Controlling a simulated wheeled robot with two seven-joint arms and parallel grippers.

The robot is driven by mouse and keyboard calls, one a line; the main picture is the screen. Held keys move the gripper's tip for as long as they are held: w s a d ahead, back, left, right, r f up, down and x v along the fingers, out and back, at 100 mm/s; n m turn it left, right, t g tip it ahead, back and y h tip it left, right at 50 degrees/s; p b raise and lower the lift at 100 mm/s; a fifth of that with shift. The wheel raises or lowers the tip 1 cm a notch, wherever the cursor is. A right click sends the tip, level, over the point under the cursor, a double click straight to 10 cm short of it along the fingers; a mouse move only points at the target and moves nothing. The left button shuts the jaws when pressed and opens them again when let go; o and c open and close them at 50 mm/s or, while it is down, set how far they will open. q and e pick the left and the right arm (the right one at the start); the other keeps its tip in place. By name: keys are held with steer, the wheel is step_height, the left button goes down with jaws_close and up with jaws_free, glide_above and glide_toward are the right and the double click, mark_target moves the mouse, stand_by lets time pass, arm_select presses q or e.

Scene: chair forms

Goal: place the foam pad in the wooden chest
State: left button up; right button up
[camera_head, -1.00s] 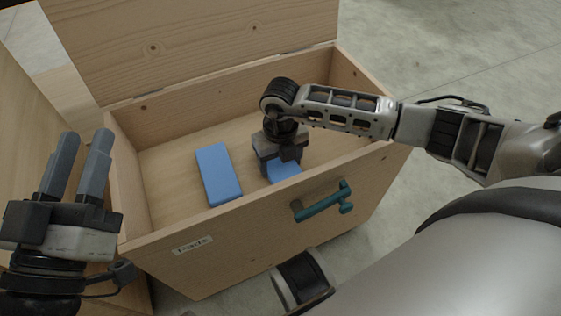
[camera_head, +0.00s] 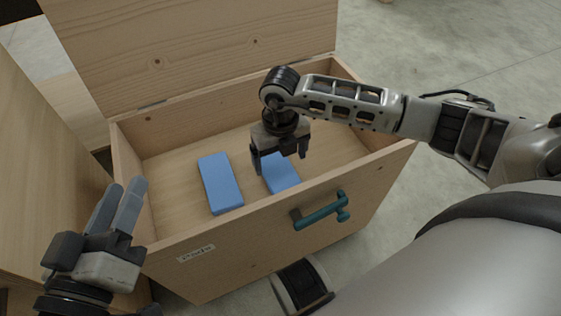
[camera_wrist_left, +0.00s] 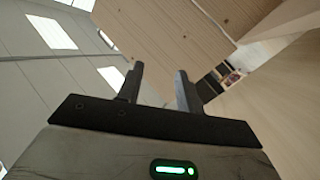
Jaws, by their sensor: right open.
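The wooden chest (camera_head: 225,242) stands open, with its lid (camera_head: 190,45) raised at the back. Two blue foam pads lie on its floor: the left pad (camera_head: 220,184) is fully in view, and the right pad (camera_head: 281,175) is partly hidden by my right gripper and the front wall. My right gripper (camera_head: 281,158) is open inside the chest, pointing down just above the right pad, with nothing between its fingers. My left gripper (camera_head: 119,207) is open and empty outside the chest, by its front left corner. The left wrist view shows its two fingers apart (camera_wrist_left: 158,88).
A teal handle (camera_head: 321,210) sticks out from the chest's front wall, right of a small label (camera_head: 196,253). A wooden surface (camera_head: 45,165) stands close at the left. The right part of the chest floor looks clear. Grey floor (camera_head: 480,75) lies to the right.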

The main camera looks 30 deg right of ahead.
mark_target(281, 173)
arm_select(q)
steer(key=shift+s+a+f+g+y+p, duration=0.2)
steer(key=shift+f+g+y+p, duration=0.4)
steer(key=shift+p, duration=0.35)
arm_select(e)
step_height(281, 173, up, 7)
steer(key=shift+f, duration=0.2)
arm_select(q)
steer(key=shift+m, duration=0.3)
arm_select(e)
steer(key=shift+r, duration=0.1)
